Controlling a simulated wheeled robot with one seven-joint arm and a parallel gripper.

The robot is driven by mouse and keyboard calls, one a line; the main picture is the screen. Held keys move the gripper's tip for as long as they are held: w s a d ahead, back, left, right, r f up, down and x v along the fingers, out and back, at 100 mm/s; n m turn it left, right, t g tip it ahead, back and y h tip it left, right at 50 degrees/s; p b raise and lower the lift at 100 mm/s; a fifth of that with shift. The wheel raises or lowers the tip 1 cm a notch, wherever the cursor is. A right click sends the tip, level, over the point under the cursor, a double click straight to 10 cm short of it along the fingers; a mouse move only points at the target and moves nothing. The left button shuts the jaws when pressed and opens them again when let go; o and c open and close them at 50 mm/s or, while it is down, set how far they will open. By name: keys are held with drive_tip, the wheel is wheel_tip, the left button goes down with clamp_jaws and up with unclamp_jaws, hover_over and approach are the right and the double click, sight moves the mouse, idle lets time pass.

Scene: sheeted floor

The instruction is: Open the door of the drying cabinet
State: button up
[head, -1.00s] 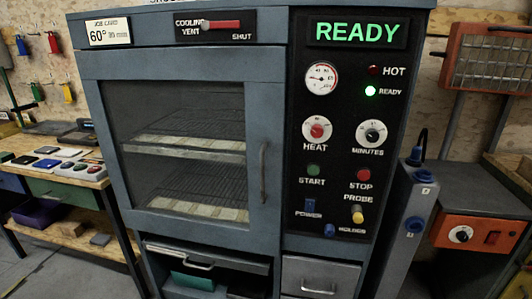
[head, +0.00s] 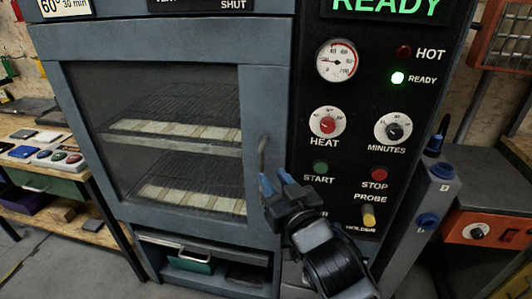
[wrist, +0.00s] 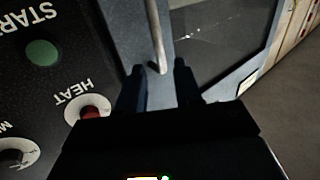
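The drying cabinet door (head: 257,75) is shut, a blue-grey frame around a dark window with racks behind it. Its vertical bar handle (head: 263,155) is on the door's right side, its lower part hidden by my gripper in the head view. My gripper (head: 276,183) is open in front of the handle's lower end. In the wrist view the handle (wrist: 155,35) comes down toward the gap between the two fingers of my gripper (wrist: 160,75). Its end lies just beyond the fingertips. I cannot tell whether the fingers touch it.
The black control panel (head: 345,105) with START (head: 320,167) and STOP (head: 379,174) buttons is close to the right of my gripper. A lower compartment (head: 205,262) is under the door. A workbench (head: 75,172) stands left, and an orange control box (head: 490,231) stands right.

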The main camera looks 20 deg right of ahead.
sight(262, 163)
drive_tip(key=shift+w+d+r+p, duration=0.1)
drive_tip(key=shift+w+p, duration=0.35)
drive_tip(key=shift+w, duration=1.55)
drive_tip(key=shift+w+d+p, duration=0.1)
drive_tip(key=shift+w+p, duration=0.35)
drive_tip(key=shift+w, duration=1.5)
drive_tip(key=shift+c, duration=0.4)
clamp_jaws()
